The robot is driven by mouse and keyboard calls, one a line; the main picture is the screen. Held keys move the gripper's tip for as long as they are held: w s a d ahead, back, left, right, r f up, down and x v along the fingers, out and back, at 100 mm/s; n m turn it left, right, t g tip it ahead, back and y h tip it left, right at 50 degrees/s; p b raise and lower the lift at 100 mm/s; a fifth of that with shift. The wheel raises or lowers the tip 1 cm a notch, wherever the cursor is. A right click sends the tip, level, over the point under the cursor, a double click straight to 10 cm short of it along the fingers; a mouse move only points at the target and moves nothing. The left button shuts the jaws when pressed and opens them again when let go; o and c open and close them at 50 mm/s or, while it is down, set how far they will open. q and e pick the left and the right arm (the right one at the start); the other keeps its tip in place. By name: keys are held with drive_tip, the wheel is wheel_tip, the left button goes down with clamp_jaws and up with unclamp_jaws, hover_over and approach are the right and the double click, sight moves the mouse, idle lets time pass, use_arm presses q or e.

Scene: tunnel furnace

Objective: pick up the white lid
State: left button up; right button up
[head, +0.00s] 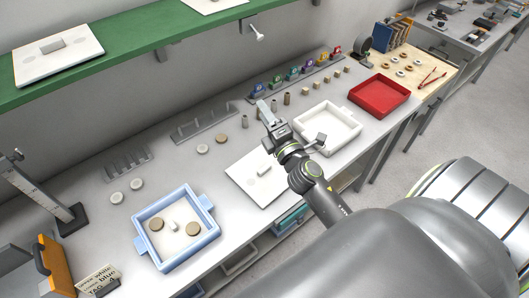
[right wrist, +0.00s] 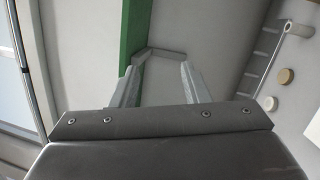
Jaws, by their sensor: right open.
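A flat white lid (head: 246,180) with a small block handle lies on the grey bench, left of my right forearm, which hides part of its right side. A similar white lid (head: 82,63) lies on the green shelf at the upper left. My right gripper (head: 265,107) is open and empty, above the bench beyond the lower lid and apart from it. In the right wrist view its two fingers (right wrist: 158,84) stand apart with nothing between them. My left gripper is not in view.
A blue tray (head: 212,229) holding round pieces stands at the front left. A white tray (head: 354,137) and a red tray (head: 404,97) stand to the right. A grey rack (head: 205,125) and a green shelf (head: 130,42) lie behind. Bare bench shows between the blue tray and the lid.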

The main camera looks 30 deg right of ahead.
drive_tip(key=w+a+n+g+y, duration=0.25)
drive_tip(key=a+n+y, duration=0.45)
drive_tip(key=n, duration=0.5)
drive_tip(key=w+a+n+g+y, duration=0.2)
drive_tip(key=a+n+g+y, duration=0.3)
drive_tip(key=n, duration=0.7)
drive_tip(key=n+g+h, duration=1)
drive_tip(key=n+g, duration=0.2)
drive_tip(key=g, duration=0.1)
hover_over(264, 168)
wheel_tip(264, 168, down, 9)
drive_tip(key=shift+t, duration=0.25)
drive_tip(key=f+b, duration=0.5)
drive_tip(key=f, duration=0.1)
drive_tip(key=f+b, duration=0.6)
drive_tip(key=shift+w+d+f+b, duration=0.1)
drive_tip(key=shift+w+b, duration=0.1)
drive_tip(key=shift+b, duration=0.1)
drive_tip(key=shift+s+f+b, duration=0.15)
drive_tip(key=shift+f+b, duration=0.5)
drive_tip(key=shift+f, duration=0.2)
wheel_tip(264, 168, down, 2)
drive_tip(key=shift+p, duration=0.55)
drive_tip(key=shift+f, duration=0.45)
